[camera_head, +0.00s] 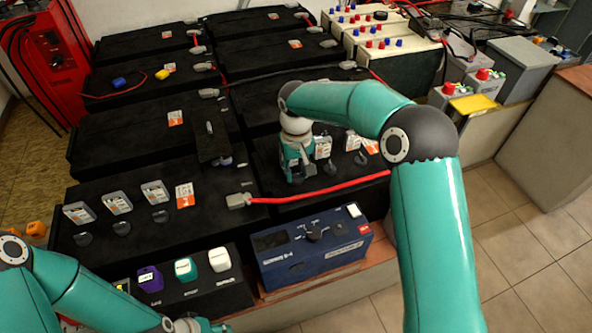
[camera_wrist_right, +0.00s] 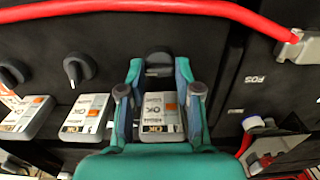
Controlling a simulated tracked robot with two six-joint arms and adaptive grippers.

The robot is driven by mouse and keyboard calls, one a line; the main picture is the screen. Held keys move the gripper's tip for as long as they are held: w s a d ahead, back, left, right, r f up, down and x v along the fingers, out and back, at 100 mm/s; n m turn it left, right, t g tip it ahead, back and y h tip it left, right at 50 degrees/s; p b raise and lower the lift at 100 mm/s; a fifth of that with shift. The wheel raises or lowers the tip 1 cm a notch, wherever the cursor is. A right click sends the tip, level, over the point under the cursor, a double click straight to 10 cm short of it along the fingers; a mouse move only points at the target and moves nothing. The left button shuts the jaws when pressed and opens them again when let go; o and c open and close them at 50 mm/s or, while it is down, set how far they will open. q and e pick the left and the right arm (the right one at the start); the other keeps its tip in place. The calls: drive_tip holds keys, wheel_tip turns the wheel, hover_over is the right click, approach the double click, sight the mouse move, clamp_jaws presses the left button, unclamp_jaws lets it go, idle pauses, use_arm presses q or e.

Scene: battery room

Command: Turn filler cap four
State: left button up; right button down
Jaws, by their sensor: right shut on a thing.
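My right gripper (camera_head: 297,176) reaches down onto the black battery block right of centre in the head view. In the right wrist view its two fingers (camera_wrist_right: 158,72) close around a dark filler cap (camera_wrist_right: 158,58), and an OK card (camera_wrist_right: 160,112) lies between them. Two more dark caps, a near one (camera_wrist_right: 80,68) and a far one (camera_wrist_right: 10,72), stand in a row to the left. The left block has three caps, one of them in front (camera_head: 122,228). My left gripper (camera_head: 203,326) is cut off at the bottom edge of the head view.
A red cable (camera_head: 320,192) runs close in front of the right gripper from a grey terminal (camera_head: 238,200). A blue device (camera_head: 312,248) with a knob stands in front. A dark upright piece (camera_head: 212,140) stands left of the right gripper. A red cabinet (camera_head: 50,60) is at the far left.

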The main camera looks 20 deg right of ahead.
sight(296, 174)
drive_tip(key=shift+w+r, duration=0.1)
idle(0.3)
drive_tip(key=c, duration=0.8)
unclamp_jaws()
wheel_tip(296, 174, up, 12)
